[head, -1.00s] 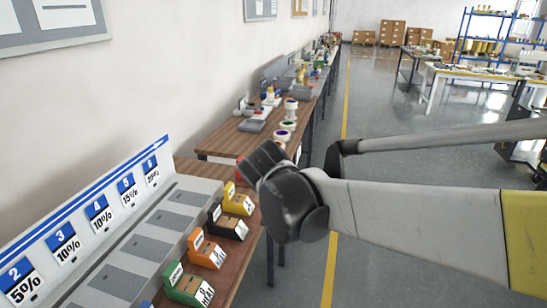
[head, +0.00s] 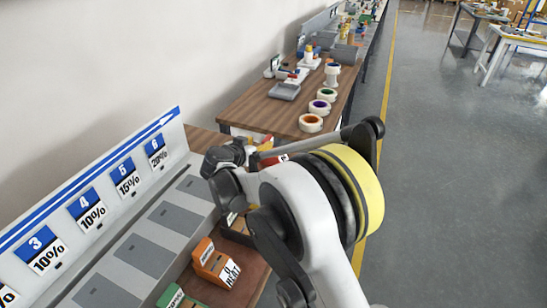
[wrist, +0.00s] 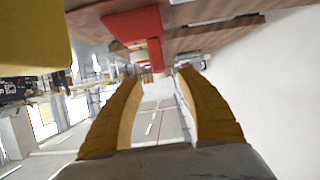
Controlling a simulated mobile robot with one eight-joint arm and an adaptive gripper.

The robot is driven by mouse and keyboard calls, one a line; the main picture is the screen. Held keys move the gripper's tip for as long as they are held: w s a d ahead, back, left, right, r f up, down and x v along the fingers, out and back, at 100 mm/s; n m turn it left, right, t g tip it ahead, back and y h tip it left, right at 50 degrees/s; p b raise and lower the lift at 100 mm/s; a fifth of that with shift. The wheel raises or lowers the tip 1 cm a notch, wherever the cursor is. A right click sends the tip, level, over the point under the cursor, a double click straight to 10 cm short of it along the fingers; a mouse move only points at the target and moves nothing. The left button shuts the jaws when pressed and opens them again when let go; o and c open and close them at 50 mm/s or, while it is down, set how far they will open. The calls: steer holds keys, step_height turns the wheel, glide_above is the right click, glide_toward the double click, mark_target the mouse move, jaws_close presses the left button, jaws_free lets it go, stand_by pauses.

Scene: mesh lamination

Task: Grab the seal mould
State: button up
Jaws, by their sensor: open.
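I cannot tell for certain which thing is the seal mould. In the wrist view my gripper (wrist: 160,76) has its two yellow fingers spread, with nothing between them. A red object (wrist: 138,24) lies above and beyond the fingertips, against a wooden surface, apart from them. A blurred yellow block (wrist: 35,38) fills the upper left corner of that view, close to the camera. In the head view, my arm hides most of the area around the gripper; a small red and yellow patch shows just behind it.
A grey sloped rack (head: 150,255) with numbered percent labels runs along the left wall. An orange box (head: 214,262) and a green box (head: 178,298) stand before it. A wooden table (head: 250,108) beyond holds several tape rolls (head: 311,123). The floor (head: 450,200) at right is clear.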

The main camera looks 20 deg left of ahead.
mark_target(267, 138)
steer(key=b+x, duration=0.2)
steer(key=x, duration=0.5)
steer(key=shift+w+b, duration=0.2)
steer(key=shift+b, duration=0.15)
steer(key=shift+r, duration=0.15)
jaws_close()
